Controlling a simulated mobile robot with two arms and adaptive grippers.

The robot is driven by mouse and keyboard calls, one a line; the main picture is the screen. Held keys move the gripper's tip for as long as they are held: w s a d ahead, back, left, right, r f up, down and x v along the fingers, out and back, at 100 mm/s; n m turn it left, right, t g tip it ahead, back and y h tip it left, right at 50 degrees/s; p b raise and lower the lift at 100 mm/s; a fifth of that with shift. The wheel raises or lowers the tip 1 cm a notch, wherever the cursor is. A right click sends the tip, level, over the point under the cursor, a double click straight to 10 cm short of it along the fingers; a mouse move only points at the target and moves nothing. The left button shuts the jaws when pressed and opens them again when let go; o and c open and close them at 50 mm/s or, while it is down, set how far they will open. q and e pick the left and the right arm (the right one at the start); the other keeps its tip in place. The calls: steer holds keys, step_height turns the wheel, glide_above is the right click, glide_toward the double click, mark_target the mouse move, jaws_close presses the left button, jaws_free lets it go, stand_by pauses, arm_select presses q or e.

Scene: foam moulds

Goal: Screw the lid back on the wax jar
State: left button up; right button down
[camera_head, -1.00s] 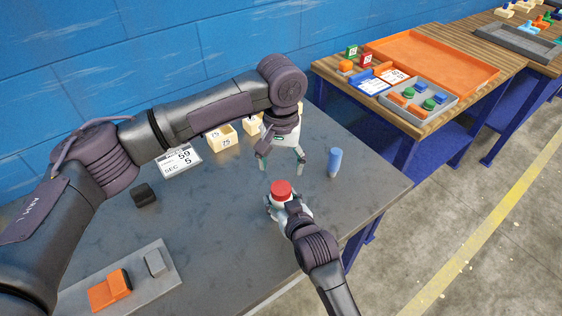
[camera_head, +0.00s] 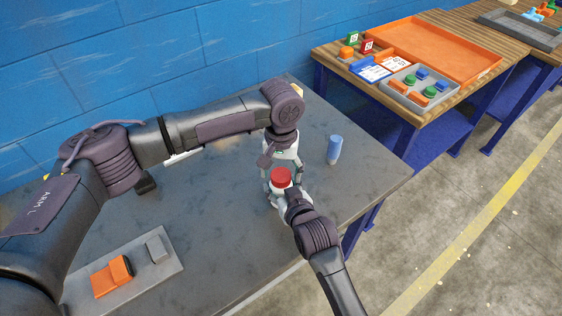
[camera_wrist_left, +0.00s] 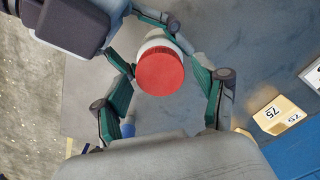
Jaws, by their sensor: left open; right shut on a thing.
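The wax jar (camera_wrist_left: 157,39) is a pale jar with the red lid (camera_head: 281,177) on its top; the lid also shows in the left wrist view (camera_wrist_left: 160,73). I cannot tell whether the lid is threaded tight. My right gripper (camera_head: 277,194) is shut on the jar and holds it upright near the table's front edge. My left gripper (camera_head: 280,166) is open just above and behind the lid; in the left wrist view its fingers (camera_wrist_left: 162,88) stand on both sides of the lid, apart from it. My right gripper partly hides the jar.
A blue cylinder (camera_head: 334,149) stands right of the grippers on the grey table (camera_head: 215,225). A grey plate with an orange block (camera_head: 112,277) lies front left. Wooden blocks marked 75 (camera_wrist_left: 279,114) show in the left wrist view. An orange tray (camera_head: 430,55) is on the far bench.

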arm_select(q)
steer(key=shift+f, duration=0.2)
arm_select(e)
steer(key=shift+f, duration=0.1)
arm_select(q)
steer(key=shift+c, duration=0.2)
steer(key=c, duration=1.2)
steer(key=shift+o, duration=0.2)
steer(key=m, duration=0.8)
steer(key=shift+m, duration=0.3)
steer(key=m, duration=0.9)
steer(key=o, duration=1.4)
steer(key=shift+c, duration=0.2)
